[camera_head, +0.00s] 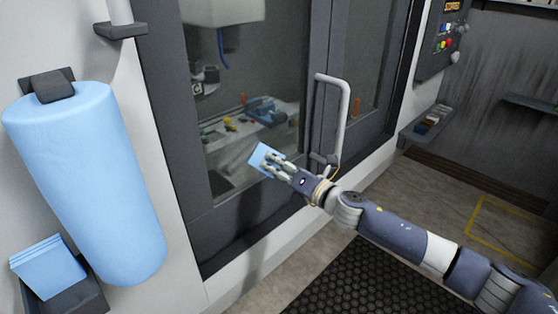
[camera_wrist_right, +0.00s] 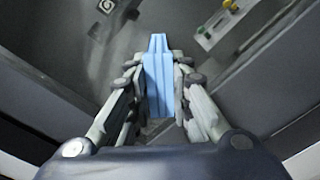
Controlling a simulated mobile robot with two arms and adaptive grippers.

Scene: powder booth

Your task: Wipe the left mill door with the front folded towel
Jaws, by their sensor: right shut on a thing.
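My right gripper (camera_head: 272,162) is shut on a light blue folded towel (camera_head: 259,156) and holds it at the lower part of the left mill door's glass. The right wrist view shows the towel (camera_wrist_right: 158,80) between the two fingers (camera_wrist_right: 160,85). The left mill door (camera_head: 250,80) has a dark frame and a large window, and looks closed. The towel is close to the glass; I cannot tell whether it touches. My left gripper is not in view.
A vertical door handle (camera_head: 344,115) stands out just right of my gripper. A blue towel roll (camera_head: 85,180) hangs at the left above a tray (camera_head: 85,297) with a stack of folded blue towels (camera_head: 48,266). A control panel (camera_head: 443,40) is at upper right. A black mat (camera_head: 365,285) lies on the floor.

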